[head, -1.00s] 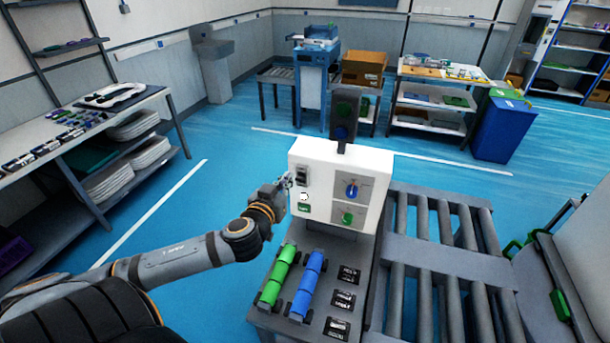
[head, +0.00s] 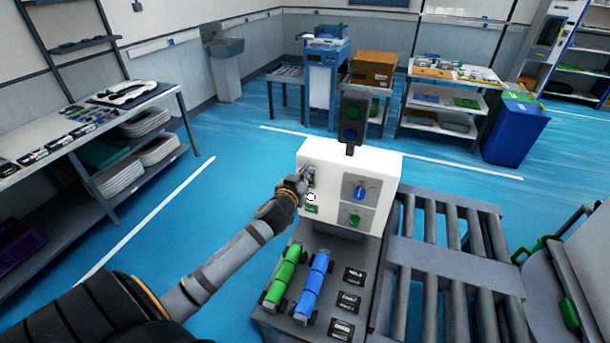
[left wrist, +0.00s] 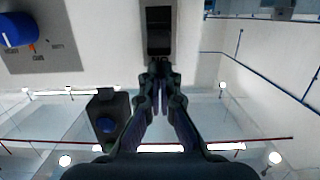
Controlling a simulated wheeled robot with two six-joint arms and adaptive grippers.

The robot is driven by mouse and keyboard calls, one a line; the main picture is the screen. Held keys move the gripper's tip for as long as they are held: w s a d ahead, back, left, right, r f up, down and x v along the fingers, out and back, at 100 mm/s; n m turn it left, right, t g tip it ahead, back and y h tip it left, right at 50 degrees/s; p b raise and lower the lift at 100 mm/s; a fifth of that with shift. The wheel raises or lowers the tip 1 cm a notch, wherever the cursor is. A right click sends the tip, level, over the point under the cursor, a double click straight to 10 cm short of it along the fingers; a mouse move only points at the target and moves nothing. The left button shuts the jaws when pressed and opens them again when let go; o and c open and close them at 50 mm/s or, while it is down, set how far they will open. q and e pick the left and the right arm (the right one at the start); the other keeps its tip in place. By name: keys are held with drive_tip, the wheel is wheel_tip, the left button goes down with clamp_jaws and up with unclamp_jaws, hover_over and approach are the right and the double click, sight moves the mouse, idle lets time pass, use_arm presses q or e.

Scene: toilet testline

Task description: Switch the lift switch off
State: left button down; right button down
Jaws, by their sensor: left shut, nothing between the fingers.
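The white control box (head: 330,163) stands at the head of the conveyor. A black rocker switch (head: 311,172), which seems to be the lift switch, is on its upper left face, partly hidden by my gripper. In the left wrist view the black switch (left wrist: 159,30) shows at top centre. My left gripper (head: 303,181) is shut and empty, in front of the box. In the left wrist view its fingertips (left wrist: 160,68) are together at the switch's near edge; I cannot tell whether they touch it. The rocker's position is unclear. My right gripper is not in view.
A blue knob (head: 360,191) and a green knob (head: 355,220) sit right of the switch. A signal light (head: 350,122) rises behind the box. Green (head: 285,275) and blue (head: 312,286) cylinders lie before it. A roller conveyor (head: 450,230) is at right.

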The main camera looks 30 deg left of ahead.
use_arm(q)
drive_tip(key=shift+s+d+f, duration=0.1)
drive_tip(key=shift+s+f, duration=0.4)
drive_tip(key=shift+f, duration=0.05)
drive_tip(key=shift+w+f, duration=0.1)
